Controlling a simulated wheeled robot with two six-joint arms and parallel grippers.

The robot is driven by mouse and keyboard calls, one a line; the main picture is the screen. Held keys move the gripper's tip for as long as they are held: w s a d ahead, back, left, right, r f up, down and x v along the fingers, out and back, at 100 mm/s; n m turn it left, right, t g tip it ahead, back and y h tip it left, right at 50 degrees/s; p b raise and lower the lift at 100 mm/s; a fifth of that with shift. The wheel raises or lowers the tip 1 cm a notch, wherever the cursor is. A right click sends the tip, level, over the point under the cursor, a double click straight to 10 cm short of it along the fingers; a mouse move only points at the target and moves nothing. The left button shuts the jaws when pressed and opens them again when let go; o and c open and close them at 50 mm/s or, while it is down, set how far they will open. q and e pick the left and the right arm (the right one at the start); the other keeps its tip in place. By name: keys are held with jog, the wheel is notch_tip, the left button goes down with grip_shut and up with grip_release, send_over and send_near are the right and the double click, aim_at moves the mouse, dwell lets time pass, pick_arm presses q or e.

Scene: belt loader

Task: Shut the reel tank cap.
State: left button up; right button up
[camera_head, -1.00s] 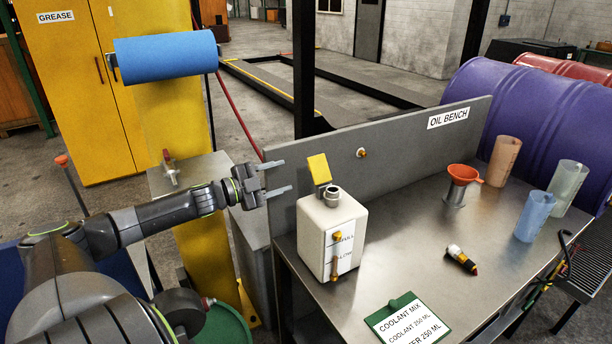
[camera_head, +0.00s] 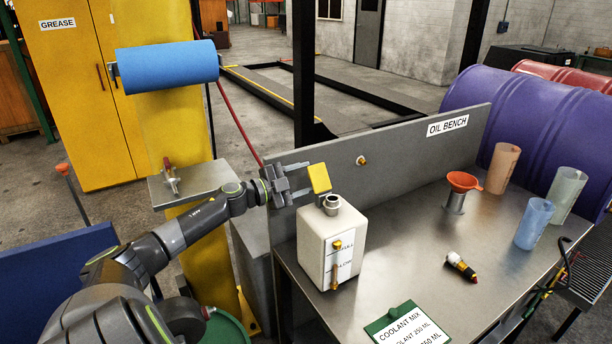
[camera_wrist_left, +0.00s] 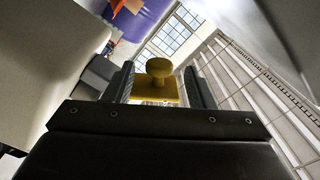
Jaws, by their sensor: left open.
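The reel tank is a white box-shaped tank (camera_head: 322,238) at the left end of the bench, with a grey filler neck (camera_head: 332,204) on top. Its yellow cap (camera_head: 319,178) stands raised, tilted up beside the open neck. My left gripper (camera_head: 306,181) is open, just left of the cap, with its fingertips close to it. In the left wrist view the yellow cap (camera_wrist_left: 160,75) with its round knob shows between the two open fingers; whether they touch it I cannot tell. My right gripper is not in view.
The grey back panel (camera_head: 400,150) stands behind the tank. The bench top (camera_head: 400,240) is clear right of the tank.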

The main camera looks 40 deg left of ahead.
pick_arm(q)
jog(key=shift+w+d, duration=0.2)
jog(key=shift+w, duration=0.3)
jog(key=c, duration=1)
jog(key=shift+o, duration=0.2)
